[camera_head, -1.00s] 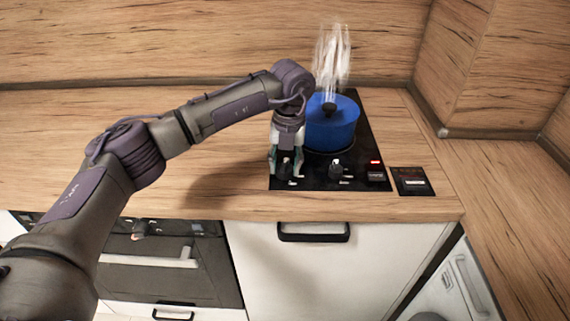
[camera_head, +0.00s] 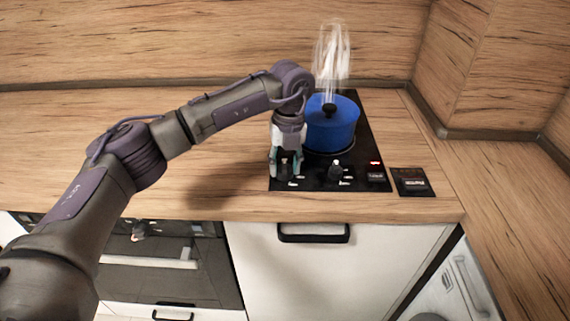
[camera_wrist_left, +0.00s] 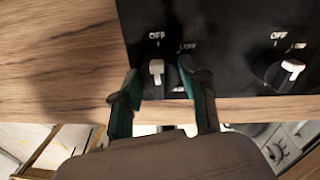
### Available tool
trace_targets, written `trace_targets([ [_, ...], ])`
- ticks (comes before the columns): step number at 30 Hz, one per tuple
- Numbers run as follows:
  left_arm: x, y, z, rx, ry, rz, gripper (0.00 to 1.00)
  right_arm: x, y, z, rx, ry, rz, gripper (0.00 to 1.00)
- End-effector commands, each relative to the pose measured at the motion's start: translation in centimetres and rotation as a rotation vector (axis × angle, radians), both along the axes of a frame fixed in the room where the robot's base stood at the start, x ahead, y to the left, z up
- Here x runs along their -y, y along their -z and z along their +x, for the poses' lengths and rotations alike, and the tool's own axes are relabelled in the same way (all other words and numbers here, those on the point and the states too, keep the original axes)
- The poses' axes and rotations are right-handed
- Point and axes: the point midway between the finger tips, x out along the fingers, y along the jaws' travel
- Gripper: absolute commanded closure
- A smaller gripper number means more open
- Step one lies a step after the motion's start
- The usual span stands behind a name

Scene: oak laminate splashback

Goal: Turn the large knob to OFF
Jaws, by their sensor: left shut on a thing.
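The black cooktop (camera_head: 318,186) has two knobs with white pointers on its front strip. My left gripper (camera_head: 285,168) reaches down over the left knob. In the left wrist view its fingers (camera_wrist_left: 160,95) stand on both sides of the left knob (camera_wrist_left: 156,70), shut on it. That knob's pointer stands about upright, toward the OFF mark (camera_wrist_left: 157,35). The right knob (camera_head: 335,170) is free; in the left wrist view (camera_wrist_left: 282,70) its pointer tilts to the upper right, toward LOW. I cannot tell which knob is larger. My right gripper is not in view.
A blue pot (camera_head: 331,125) with a black lid knob stands on the cooktop behind the knobs, with pale steam above it. A small red light (camera_head: 375,163) and a dark flat panel (camera_head: 411,181) are at the right. The wooden counter (camera_head: 200,180) to the left is clear.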

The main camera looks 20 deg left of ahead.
Motion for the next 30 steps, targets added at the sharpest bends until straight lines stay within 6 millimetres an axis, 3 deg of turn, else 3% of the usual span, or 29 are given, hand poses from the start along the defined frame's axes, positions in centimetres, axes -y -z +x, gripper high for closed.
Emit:
trace_targets([
  [1,0.0,-0.2,0.1,0.006,-0.004,-0.001,0.91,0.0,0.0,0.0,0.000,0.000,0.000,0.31],
  [2,0.0,-0.2,0.1,0.006,-0.004,-0.001,0.53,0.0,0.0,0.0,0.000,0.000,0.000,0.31],
  [6,0.0,-0.2,0.1,0.004,-0.003,-0.001,0.31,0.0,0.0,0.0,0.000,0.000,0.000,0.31],
  [15,0.0,-0.1,0.0,0.001,-0.001,0.000,0.31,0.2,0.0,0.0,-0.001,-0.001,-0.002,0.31],
  [19,0.1,-1.1,0.1,0.003,0.000,-0.002,0.31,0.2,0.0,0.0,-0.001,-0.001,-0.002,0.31],
  [30,0.4,-8.6,0.4,0.005,-0.002,-0.001,0.31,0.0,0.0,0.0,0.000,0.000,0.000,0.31],
])
